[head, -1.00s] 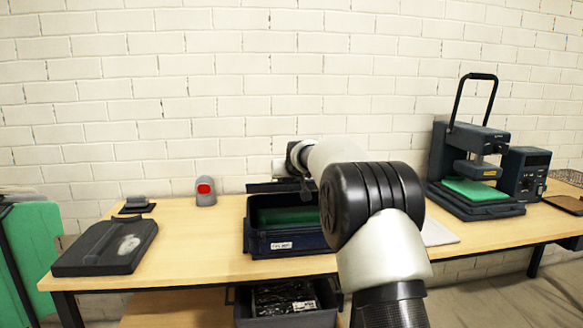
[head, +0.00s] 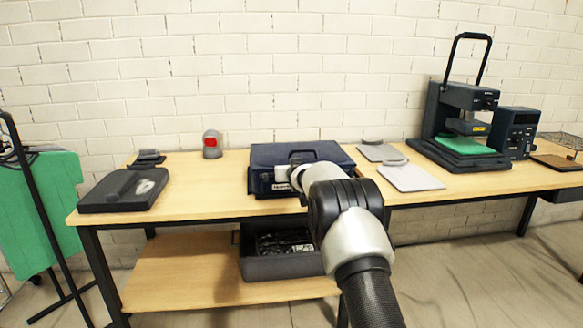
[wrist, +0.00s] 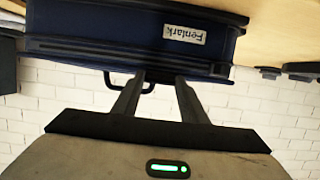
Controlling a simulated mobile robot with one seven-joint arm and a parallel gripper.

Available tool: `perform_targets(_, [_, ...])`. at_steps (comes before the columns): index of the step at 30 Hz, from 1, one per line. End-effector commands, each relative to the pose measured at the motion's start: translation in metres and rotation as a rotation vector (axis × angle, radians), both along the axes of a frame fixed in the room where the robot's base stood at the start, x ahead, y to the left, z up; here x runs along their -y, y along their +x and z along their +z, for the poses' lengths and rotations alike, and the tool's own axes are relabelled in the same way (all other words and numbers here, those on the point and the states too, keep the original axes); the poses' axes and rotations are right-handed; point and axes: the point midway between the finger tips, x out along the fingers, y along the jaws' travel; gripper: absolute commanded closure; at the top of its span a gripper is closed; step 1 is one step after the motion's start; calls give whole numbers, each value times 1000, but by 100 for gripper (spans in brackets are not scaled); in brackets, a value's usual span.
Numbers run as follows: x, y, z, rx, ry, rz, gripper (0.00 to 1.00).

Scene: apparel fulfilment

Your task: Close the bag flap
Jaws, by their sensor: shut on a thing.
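The bag (head: 264,184) is a dark blue case on the table, with a small white label on its front. Its flap (head: 300,151) lies down over the top, and no green inside shows. In the wrist view the bag (wrist: 100,25) fills the top, with a "Fentark" label and a dark loop handle near the fingers. My gripper (wrist: 160,76) reaches the bag's edge and is shut on the flap there. The exact contact is hidden at the fingertips. In the head view my arm covers the bag's front right corner.
A black tray (head: 124,190) and a grey device with a red face (head: 212,145) stand at left. Grey flat sheets (head: 411,178) lie right of the bag, then a heat press (head: 461,115). A dark bin (head: 283,264) sits on the shelf below.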

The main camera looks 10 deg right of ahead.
Motion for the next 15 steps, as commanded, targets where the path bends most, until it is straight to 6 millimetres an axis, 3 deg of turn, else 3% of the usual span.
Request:
perform_targets(1, [0, -1, -19, -4, 1, -1, 100])
perform_targets(4, [0, 0, -26, 10, 2, -2, 100])
perform_targets(15, [0, 1, -32, 18, 4, -2, 100])
